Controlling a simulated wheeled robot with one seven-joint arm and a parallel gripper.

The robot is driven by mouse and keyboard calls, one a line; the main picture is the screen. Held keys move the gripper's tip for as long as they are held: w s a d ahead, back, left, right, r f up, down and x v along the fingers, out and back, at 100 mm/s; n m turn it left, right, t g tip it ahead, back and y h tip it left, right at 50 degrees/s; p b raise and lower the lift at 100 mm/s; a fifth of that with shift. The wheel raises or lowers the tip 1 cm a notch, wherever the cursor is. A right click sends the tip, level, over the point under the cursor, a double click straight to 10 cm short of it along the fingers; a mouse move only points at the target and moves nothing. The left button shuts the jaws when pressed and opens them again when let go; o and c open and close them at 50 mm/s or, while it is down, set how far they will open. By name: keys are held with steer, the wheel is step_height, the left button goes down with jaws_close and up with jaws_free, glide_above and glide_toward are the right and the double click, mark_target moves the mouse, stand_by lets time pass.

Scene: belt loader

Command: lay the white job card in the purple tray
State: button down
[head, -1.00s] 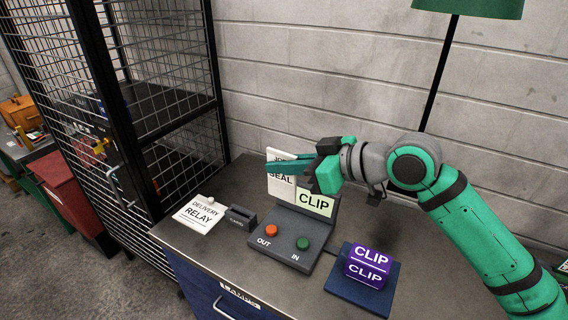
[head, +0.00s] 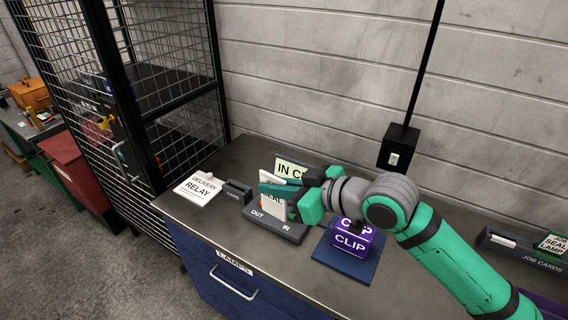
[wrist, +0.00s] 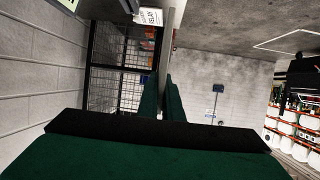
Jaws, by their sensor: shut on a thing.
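I cannot make out a purple tray for sure. A small purple patch (head: 545,306) shows at the lower right edge, behind my arm. A purple block marked CLIP (head: 352,240) sits on a blue pad, partly behind my arm.
A JOB CARDS rack (head: 524,257) stands at the right. A mesh cage (head: 165,90) borders the bench.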

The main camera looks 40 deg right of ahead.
steer(key=w+a+f+m+h, duration=0.1)
steer(key=a+f, duration=0.8)
steer(key=f, duration=0.9)
steer(key=w+a+f+m+h, duration=0.1)
steer(key=a+f, duration=0.8)
steer(key=f, duration=0.9)
steer(key=w+a+f+m+h, duration=0.1)
steer(key=a+f, duration=0.8)
steer(key=f, duration=0.9)
steer(key=shift+a+f+h, duration=0.15)
steer(key=shift+a+h, duration=0.25)
steer(key=shift+h, duration=0.1)
